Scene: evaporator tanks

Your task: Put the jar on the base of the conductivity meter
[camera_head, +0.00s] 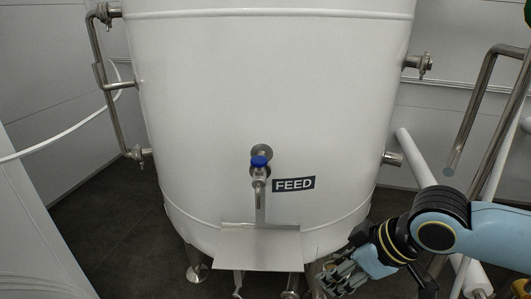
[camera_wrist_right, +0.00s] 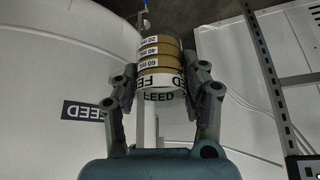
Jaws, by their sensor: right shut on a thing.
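The jar (camera_wrist_right: 160,66) shows in the right wrist view, with brownish-yellow bands, white scale labels and a FEED label. My right gripper (camera_wrist_right: 162,88) is shut on it, one finger on each side. In the head view my right gripper (camera_head: 338,277) is at the lower right, beside the metal shelf plate under the tap; the jar cannot be made out there. I cannot make out the conductivity meter or its base for certain. My left gripper is not in view.
A large white tank (camera_head: 270,90) fills the middle, with a blue-handled tap (camera_head: 259,162) and a FEED sign (camera_head: 293,184). The metal shelf plate (camera_head: 255,252) juts out below the tap. Steel pipes (camera_head: 487,120) stand at the right. A slotted metal post (camera_wrist_right: 268,75) shows in the wrist view.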

